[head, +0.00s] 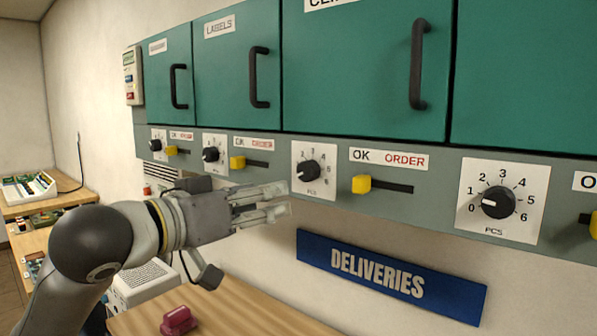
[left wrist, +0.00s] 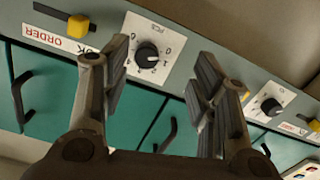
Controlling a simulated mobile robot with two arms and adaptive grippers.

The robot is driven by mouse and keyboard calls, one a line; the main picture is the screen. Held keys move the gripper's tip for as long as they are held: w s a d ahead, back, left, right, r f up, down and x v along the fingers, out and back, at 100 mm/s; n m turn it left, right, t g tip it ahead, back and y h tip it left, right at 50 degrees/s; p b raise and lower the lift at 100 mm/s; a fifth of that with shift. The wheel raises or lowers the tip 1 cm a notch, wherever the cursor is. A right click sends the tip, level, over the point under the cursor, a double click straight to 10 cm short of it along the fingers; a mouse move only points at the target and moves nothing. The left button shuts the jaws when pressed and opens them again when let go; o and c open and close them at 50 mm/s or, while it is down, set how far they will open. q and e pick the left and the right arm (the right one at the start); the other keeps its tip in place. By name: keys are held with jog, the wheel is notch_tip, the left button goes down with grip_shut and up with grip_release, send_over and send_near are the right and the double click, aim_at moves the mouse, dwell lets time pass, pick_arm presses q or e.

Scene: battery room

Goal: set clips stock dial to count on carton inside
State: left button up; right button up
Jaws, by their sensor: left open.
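The clips cabinet (head: 350,60) is a green door with a black handle, its label cut off at the top edge. The door is closed, so any carton inside is hidden. Its stock dial (head: 309,170) is a black knob on a white numbered plate below. In the left wrist view, the dial (left wrist: 147,53) shows between the fingers; its pointer is too small to read surely. My left gripper (head: 275,202) is open and empty, just left of and below the dial in the head view. I cannot tell its exact distance from the plate. My right gripper is out of view.
A yellow slider (head: 361,184) with an OK/ORDER label sits right of the clips dial. Other dials (head: 497,203) and closed cabinets (head: 236,70) line the wall. A blue DELIVERIES sign (head: 390,276) hangs below. A pink object (head: 178,320) lies on the wooden bench.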

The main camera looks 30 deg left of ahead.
aim_at(303, 170)
pick_arm(q)
jog(key=shift+t, duration=0.3)
jog(key=w+r+p, duration=0.1)
jog(key=w+p, duration=0.1)
jog(key=w+r+p, duration=0.1)
jog(key=w+p, duration=0.1)
jog(key=w, duration=0.1)
jog(key=w+d+r+p, duration=0.1)
jog(key=w+p, duration=0.1)
jog(key=w, duration=0.1)
jog(key=shift+w+d+r, duration=0.1)
jog(key=shift+w+r, duration=0.05)
jog(key=shift+w+p, duration=0.35)
jog(key=shift+w, duration=0.05)
jog(key=c, duration=1)
